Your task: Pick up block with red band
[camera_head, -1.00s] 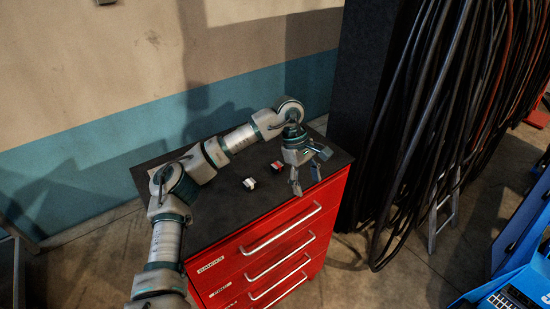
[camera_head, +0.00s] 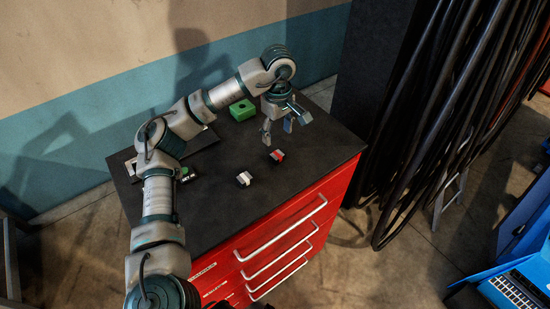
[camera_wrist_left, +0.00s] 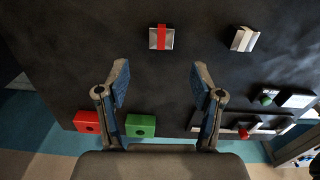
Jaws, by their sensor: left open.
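The block with the red band (camera_head: 277,155) lies on the black top of the red cabinet. It also shows in the left wrist view (camera_wrist_left: 161,38), top centre, its red stripe between two pale sides. My left gripper (camera_head: 277,131) is just behind the block in the head view, above the cabinet top. In the left wrist view its two fingers (camera_wrist_left: 161,80) are spread with nothing between them. The block lies beyond the fingertips, roughly in line with the gap. My right gripper is not seen.
A white-banded block (camera_head: 243,178) lies left of the red-banded one. A green block (camera_head: 242,110) stands at the back; a red block (camera_wrist_left: 87,121) shows beside it in the wrist view. A frame with small parts (camera_head: 188,174) lies at left. Black cables (camera_head: 440,110) hang at right.

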